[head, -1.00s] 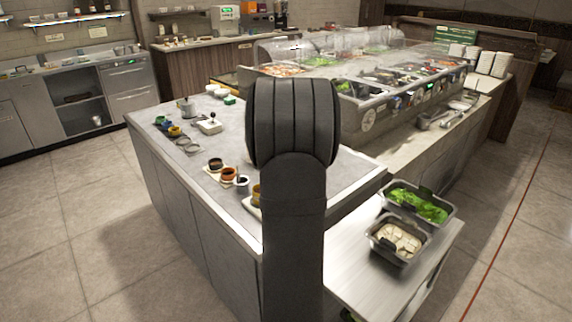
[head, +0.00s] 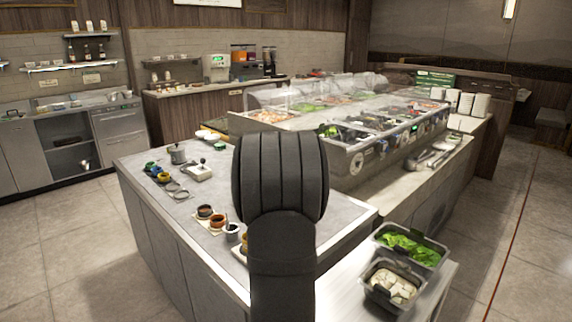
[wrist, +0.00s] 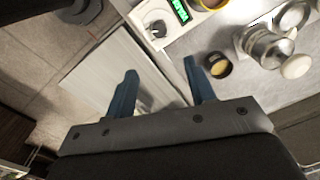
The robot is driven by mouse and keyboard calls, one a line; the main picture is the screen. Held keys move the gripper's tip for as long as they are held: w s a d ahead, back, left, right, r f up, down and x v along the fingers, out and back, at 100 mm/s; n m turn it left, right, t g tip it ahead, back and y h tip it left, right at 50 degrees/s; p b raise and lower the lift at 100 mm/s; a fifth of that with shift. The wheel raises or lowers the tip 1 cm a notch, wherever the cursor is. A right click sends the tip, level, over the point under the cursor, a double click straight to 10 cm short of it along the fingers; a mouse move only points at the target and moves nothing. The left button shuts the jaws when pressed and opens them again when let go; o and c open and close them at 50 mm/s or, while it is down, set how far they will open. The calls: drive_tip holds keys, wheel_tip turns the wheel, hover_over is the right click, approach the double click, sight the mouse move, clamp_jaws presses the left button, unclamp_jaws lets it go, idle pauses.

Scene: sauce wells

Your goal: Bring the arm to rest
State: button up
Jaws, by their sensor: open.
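My gripper (wrist: 160,88) shows in the wrist view with its two blue fingers spread apart and nothing between them. It hangs above the counter's edge, with the floor visible to its left. A small dark cup with yellow contents (wrist: 218,66) lies beyond the right finger, apart from it. In the head view my dark arm rises in front of the counter, and my gripper is hidden there.
In the head view the grey counter (head: 140,165) carries small sauce cups (head: 205,211), a lidded pot (head: 177,154) and a white device (head: 198,172). A tub of greens (head: 408,247) and a tub of pale pieces (head: 390,286) stand at the right. A glass-covered food bar stands behind.

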drive_tip(key=f, duration=1.5)
drive_tip(key=shift+w+a+f, duration=0.15)
drive_tip(key=shift+w, duration=0.15)
wheel_tip(320, 180, up, 18)
wheel_tip(320, 180, down, 18)
drive_tip(key=shift+r, duration=0.2)
drive_tip(key=shift+f+n, duration=0.25)
drive_tip(key=shift+n, duration=0.05)
drive_tip(key=n, duration=0.4)
drive_tip(key=shift+r, duration=0.1)
drive_tip(key=n, duration=0.4)
drive_tip(key=shift+w, duration=0.15)
drive_tip(key=n, duration=0.4)
drive_tip(key=shift+a+g, duration=0.1)
drive_tip(key=shift+g, duration=0.2)
drive_tip(key=n, duration=0.4)
